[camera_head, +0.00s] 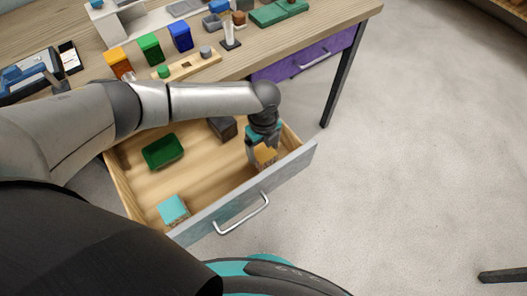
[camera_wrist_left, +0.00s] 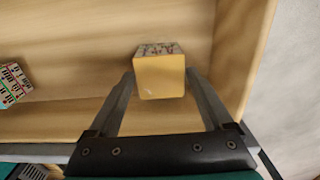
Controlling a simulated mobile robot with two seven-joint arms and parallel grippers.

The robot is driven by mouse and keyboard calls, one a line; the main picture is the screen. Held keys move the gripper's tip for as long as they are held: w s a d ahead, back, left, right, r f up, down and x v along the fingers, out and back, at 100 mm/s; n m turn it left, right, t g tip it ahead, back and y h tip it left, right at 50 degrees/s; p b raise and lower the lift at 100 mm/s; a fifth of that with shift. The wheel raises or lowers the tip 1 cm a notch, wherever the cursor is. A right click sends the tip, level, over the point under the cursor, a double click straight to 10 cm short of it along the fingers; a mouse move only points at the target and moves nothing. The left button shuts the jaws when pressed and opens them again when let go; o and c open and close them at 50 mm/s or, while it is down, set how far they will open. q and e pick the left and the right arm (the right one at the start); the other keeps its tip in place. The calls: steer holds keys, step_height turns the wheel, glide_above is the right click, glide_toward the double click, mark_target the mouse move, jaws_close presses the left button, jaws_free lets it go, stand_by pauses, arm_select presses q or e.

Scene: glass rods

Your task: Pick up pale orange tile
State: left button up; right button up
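The pale orange tile (camera_head: 265,155) lies in the open drawer, near its right front corner. It also shows in the left wrist view (camera_wrist_left: 160,78), with its plain orange face toward the camera and a patterned strip along its far edge. My left gripper (camera_head: 259,150) reaches down over it. In the left wrist view the two fingertips (camera_wrist_left: 160,72) stand on either side of the tile, very close to its sides. I cannot tell whether they press on it. My right gripper is not in view.
The drawer (camera_head: 205,195) also holds a green tray (camera_head: 163,151), a dark grey box (camera_head: 222,128) and a teal tile (camera_head: 173,208). Its front panel stands close to my left gripper. The tabletop (camera_head: 330,18) above carries several blocks. A patterned block (camera_wrist_left: 12,85) shows in the wrist view.

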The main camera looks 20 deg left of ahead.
arm_select(q)
steer(key=c, duration=1.2)
steer(key=shift+r, duration=0.1)
